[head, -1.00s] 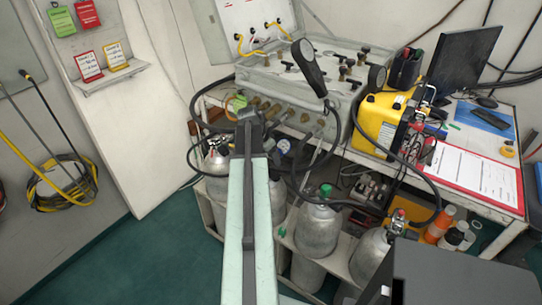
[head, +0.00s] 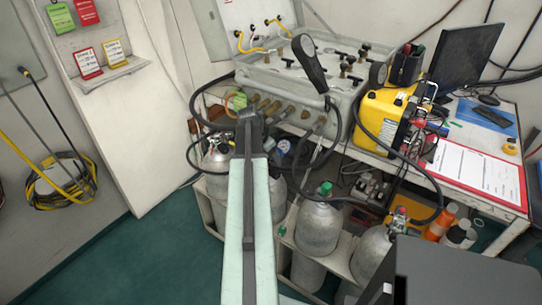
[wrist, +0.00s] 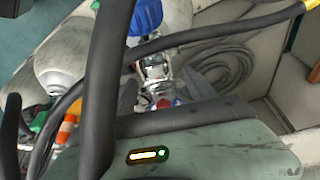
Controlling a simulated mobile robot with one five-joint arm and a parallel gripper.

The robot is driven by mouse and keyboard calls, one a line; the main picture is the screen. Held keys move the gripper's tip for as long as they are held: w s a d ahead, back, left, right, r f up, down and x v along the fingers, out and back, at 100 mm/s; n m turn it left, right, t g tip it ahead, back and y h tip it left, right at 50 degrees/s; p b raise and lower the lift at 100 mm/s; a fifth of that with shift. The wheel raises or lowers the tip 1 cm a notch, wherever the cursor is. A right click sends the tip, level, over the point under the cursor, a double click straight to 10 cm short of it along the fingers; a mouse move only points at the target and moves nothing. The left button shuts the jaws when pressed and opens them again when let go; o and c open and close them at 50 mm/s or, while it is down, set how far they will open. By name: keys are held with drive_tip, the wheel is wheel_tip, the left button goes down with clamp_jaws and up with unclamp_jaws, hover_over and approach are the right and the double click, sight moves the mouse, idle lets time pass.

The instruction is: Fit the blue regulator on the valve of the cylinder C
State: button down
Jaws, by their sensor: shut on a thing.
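My gripper (wrist: 155,88) is shut on a metallic fitting with small red and blue parts, apparently the blue regulator (wrist: 153,68). A bright blue round part (wrist: 145,14) shows just beyond it; I cannot tell whether it belongs to the regulator. In the head view my arm covers the gripper's fingertips, and a small gauge with a bluish rim (head: 283,147) shows beside its end. Grey cylinders stand below the bench: one at left (head: 216,185), one partly behind my arm (head: 277,195), one with a green knob (head: 318,230) and one at right (head: 370,255). No letter C is legible.
Black hoses (head: 350,203) loop in front of the cylinders, and one crosses close in the wrist view (wrist: 105,80). The grey air panel (head: 290,85) and a yellow case (head: 383,115) sit on the bench. Open green floor (head: 130,260) lies at left.

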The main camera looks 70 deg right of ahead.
drive_tip(key=shift+f+b, duration=0.4)
drive_tip(key=shift+b, duration=0.05)
idle(0.5)
drive_tip(key=shift+c, duration=1)
unclamp_jaws()
drive_tip(key=shift+r, duration=0.1)
drive_tip(key=p+v, duration=0.7)
drive_tip(key=v, duration=0.1)
drive_tip(key=shift+f, duration=0.2)
